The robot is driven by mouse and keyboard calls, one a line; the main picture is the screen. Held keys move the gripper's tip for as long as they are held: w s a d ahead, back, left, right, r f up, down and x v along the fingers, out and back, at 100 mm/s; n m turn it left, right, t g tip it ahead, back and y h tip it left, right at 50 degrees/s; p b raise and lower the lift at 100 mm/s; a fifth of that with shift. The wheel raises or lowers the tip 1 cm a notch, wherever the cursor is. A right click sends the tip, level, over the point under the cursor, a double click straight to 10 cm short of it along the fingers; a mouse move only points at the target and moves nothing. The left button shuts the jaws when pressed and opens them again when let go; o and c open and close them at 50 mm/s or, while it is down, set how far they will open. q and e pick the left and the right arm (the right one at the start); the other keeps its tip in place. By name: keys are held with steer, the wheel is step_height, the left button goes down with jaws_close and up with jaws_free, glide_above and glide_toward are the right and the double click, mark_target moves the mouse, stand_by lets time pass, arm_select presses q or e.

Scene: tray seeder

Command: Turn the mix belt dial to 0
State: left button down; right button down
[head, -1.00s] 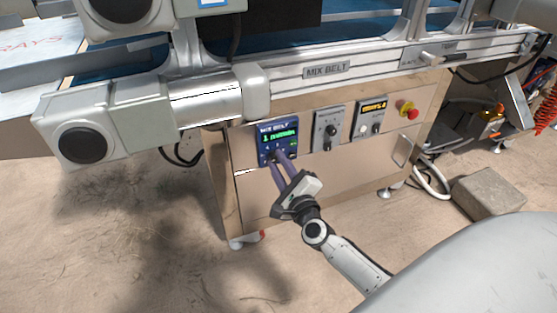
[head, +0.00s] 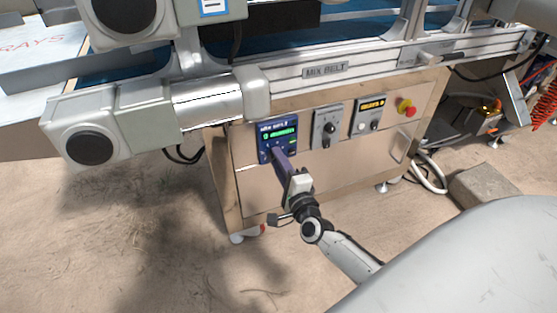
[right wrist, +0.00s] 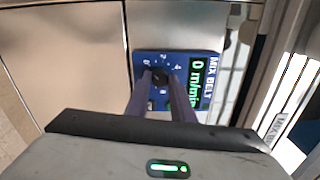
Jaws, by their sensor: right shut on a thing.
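The mix belt panel (head: 265,129) is a blue box on the front of the cabinet, with a green display. In the right wrist view the panel (right wrist: 183,64) shows "0 m/min" on its display (right wrist: 197,82). The black dial (right wrist: 158,76) sits in the panel's face with small marks around it. My right gripper (right wrist: 160,80) is shut on the dial, one finger on each side. In the head view my right gripper (head: 277,152) reaches up to the panel from below and hides the dial. My left gripper is not in view.
A grey switch panel (head: 326,128), a panel with a yellow display (head: 369,115) and a red stop button (head: 405,106) stand to the right. A cabinet handle (head: 401,147) lies below them. The conveyor (head: 325,69) overhangs the cabinet. A grey block (head: 484,187) lies on the floor.

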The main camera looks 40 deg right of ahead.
steer(key=c, duration=1.5)
jaws_free()
steer(key=shift+c, duration=0.2)
steer(key=shift+s, duration=0.1)
arm_select(q)
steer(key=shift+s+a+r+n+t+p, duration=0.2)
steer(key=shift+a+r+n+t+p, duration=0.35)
steer(key=shift+p, duration=0.6)
arm_select(e)
steer(key=v, duration=1)
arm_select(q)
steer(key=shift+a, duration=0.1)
